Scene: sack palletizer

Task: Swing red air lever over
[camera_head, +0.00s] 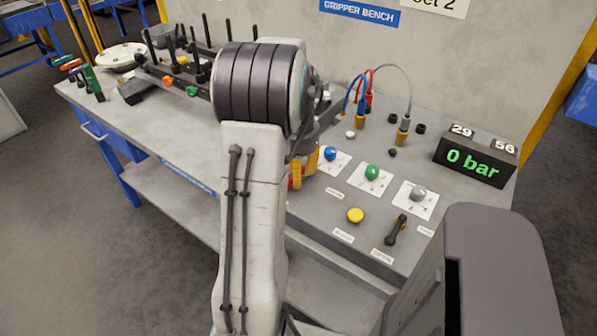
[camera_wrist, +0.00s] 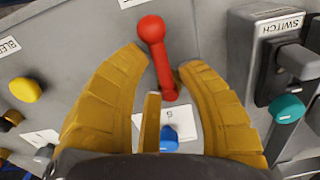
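In the head view my gripper (camera_head: 303,168) is low over the bench, mostly hidden behind my arm. A small red patch beside the fingers there may be the lever.
In the wrist view a blue knob (camera_wrist: 168,138) lies between the fingers, a yellow button (camera_wrist: 26,89) is at left and a switch box (camera_wrist: 285,55) stands close at right. The head view shows green (camera_head: 372,173) and grey (camera_head: 418,193) knobs, a black lever (camera_head: 396,230) and a "0 bar" display (camera_head: 474,162).

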